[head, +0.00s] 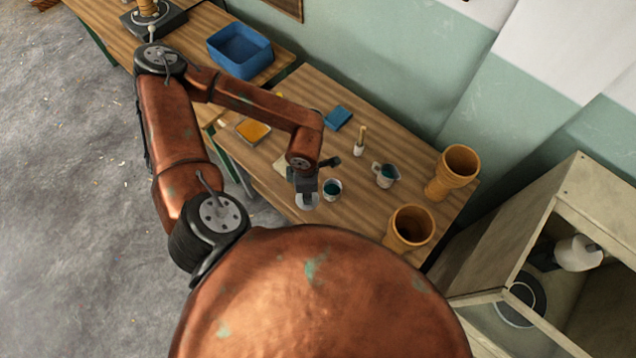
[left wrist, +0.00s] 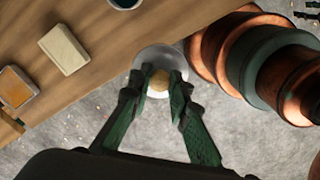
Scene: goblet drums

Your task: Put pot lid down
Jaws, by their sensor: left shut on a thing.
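My left gripper (head: 306,190) is shut on the pot lid (head: 307,203), a pale round disc held near the table's front edge. In the left wrist view the lid (left wrist: 158,54) overlaps the table edge and the floor, and the fingers (left wrist: 157,88) grip its round tan knob (left wrist: 157,80). A small pot with teal contents (head: 332,187) stands on the table just right of the gripper; part of it shows at the top of the left wrist view (left wrist: 124,3). The lid's height above the table is hard to tell. My right gripper is not in view.
The wooden table (head: 300,90) also holds a jug (head: 385,175), a brush holder (head: 359,148), two orange goblet drums (head: 409,228) and (head: 453,172), an orange tray (head: 253,131) and a blue block (head: 337,118). A pale block (left wrist: 63,50) lies left of the lid. A cabinet (head: 520,235) stands right.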

